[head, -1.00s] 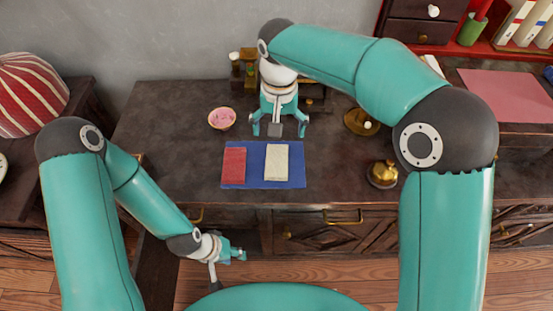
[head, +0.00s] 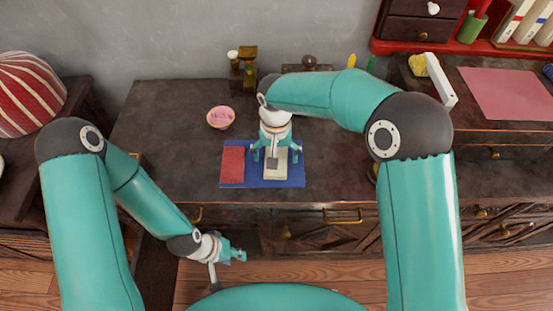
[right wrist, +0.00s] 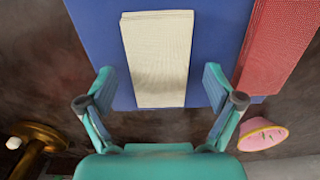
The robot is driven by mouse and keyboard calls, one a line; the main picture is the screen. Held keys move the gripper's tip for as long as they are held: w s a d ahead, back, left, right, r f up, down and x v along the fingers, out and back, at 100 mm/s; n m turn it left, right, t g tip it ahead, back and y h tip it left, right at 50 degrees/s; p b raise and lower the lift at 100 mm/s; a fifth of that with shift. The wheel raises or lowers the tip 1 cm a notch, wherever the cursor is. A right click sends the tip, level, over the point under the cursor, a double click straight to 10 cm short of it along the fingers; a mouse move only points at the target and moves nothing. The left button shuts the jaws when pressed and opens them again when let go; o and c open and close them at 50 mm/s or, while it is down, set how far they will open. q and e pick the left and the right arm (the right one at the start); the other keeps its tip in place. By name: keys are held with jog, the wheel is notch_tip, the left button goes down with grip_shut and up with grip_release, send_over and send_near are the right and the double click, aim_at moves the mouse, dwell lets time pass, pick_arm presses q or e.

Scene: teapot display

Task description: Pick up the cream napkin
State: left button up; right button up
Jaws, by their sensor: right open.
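The cream napkin (head: 276,170) lies flat on the right part of a blue mat (head: 256,179) on the dark cabinet top. A red napkin (head: 233,164) lies to its left on the same mat. My right gripper (head: 275,158) is over the far end of the cream napkin, its fingers spread to either side and empty. In the right wrist view the cream napkin (right wrist: 157,60) shows between and beyond the open fingers (right wrist: 158,92). My left gripper (head: 238,254) is low in front of the cabinet, away from the napkins; its finger gap is not clear.
A pink-filled bowl (head: 221,117) stands left of the mat toward the back. A brass object (right wrist: 38,140) shows at the left in the right wrist view. A brass stand (head: 243,70) is at the wall. The cabinet top left of the mat is clear.

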jog(key=c, duration=1.2)
